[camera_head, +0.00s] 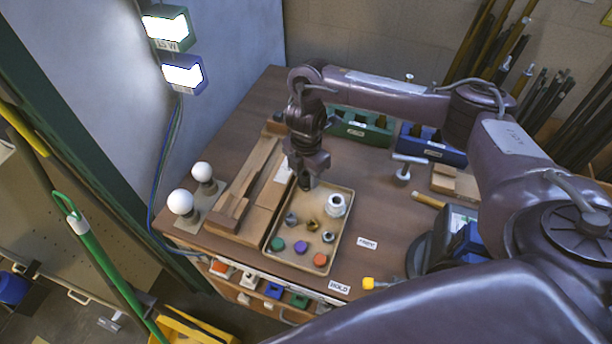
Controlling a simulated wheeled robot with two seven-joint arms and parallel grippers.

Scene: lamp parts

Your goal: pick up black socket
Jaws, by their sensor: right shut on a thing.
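My right gripper (306,178) points down over the far end of the tan tray (264,246). It is shut on a small dark thing, which looks like the black socket (305,185) and is mostly hidden by the fingers. I cannot tell whether the socket still touches the tray floor. In the tray are a white ring-shaped part (336,203), several small metal and dark parts (291,219), and a teal (277,243), a purple (300,246) and an orange piece (320,259). My left gripper is not in view.
Wooden blocks (245,190) lie left of the tray, beside two white bulbs (180,202) on a board. A green bin (362,128) and a blue bin (432,146) stand at the back. A clamp-like tool (403,172) is to the right. Some tabletop right of the tray is clear.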

